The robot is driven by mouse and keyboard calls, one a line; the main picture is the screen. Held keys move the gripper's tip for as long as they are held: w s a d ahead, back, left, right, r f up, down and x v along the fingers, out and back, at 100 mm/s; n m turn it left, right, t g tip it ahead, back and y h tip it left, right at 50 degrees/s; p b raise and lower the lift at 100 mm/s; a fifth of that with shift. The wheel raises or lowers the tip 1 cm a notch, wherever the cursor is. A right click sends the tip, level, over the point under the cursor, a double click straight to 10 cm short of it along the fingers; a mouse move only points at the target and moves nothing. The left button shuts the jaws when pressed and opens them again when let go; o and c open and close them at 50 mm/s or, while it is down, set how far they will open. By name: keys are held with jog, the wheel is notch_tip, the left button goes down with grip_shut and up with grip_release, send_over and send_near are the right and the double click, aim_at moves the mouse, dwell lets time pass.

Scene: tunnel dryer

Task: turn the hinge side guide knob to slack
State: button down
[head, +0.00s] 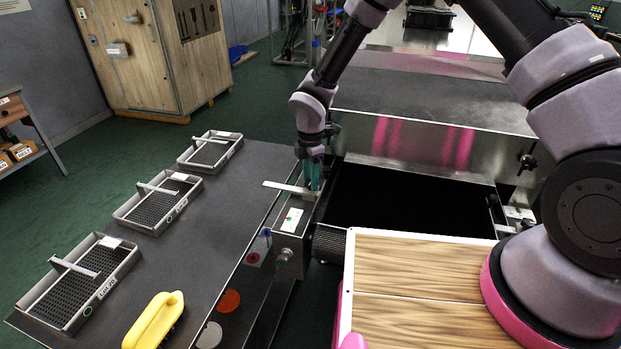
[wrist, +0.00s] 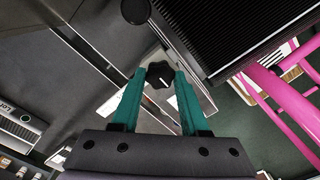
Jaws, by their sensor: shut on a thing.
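My gripper (head: 313,180) points down over the left side rail of the dryer's infeed, with its teal fingers around a small knob. In the wrist view the black lobed knob (wrist: 159,73) sits between the fingertips of my gripper (wrist: 160,80), which are shut on it. A short white mark shows on the knob's top, slanting toward the lower right in that view. A white label with red and green marks (head: 292,220) lies on the rail just in front of the gripper. The knob is hidden by the fingers in the head view.
Another label (head: 518,212) is on the right rail. A dark belt lies between the rails. A grey table (head: 225,215) at the left bears several mesh trays and a yellow-handled brush (head: 155,318). A wooden-topped surface (head: 430,290) is close in front.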

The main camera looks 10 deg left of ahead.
dwell(0.3)
jog(key=shift+c, duration=2.2)
grip_release()
jog(key=shift+r, duration=0.1)
notch_tip(320, 180, up, 11)
jog(key=shift+f, duration=0.2)
jog(key=shift+w+d+r, duration=0.1)
